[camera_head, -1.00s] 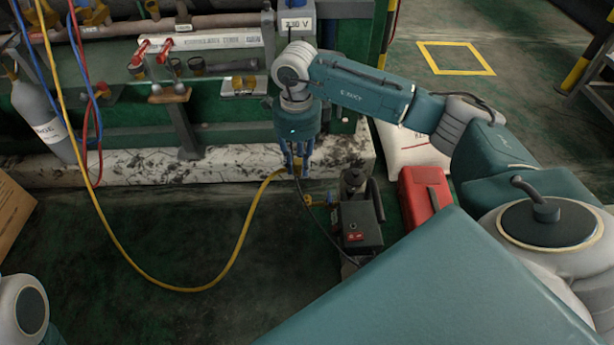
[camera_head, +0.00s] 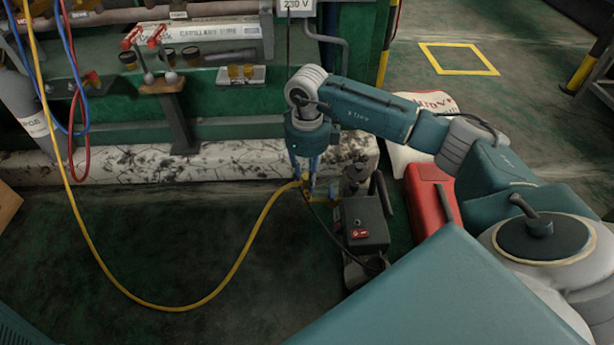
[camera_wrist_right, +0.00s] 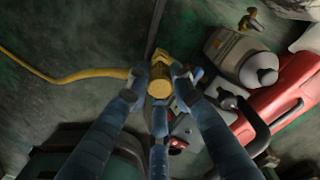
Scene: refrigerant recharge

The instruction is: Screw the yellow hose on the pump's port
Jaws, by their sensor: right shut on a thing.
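My right gripper (camera_head: 307,188) is shut on the yellow fitting at the end of the yellow hose (camera_head: 215,288). The hose hangs in a long loop from the upper left and rises to the gripper. In the right wrist view the blue fingers (camera_wrist_right: 158,82) close around the yellow end fitting (camera_wrist_right: 159,74), and the hose (camera_wrist_right: 75,74) leaves to the left. The dark pump (camera_head: 362,217) stands on the floor just right of the fingers. Its port is largely hidden by the fingers; I cannot tell whether the fitting touches it. My left gripper is out of view.
A red case (camera_head: 430,197) and a white sack (camera_head: 407,152) stand right of the pump. Behind runs a stained pale plinth (camera_head: 110,165) below the green rack with red-handled valves (camera_head: 143,37). A black cable passes by the pump.

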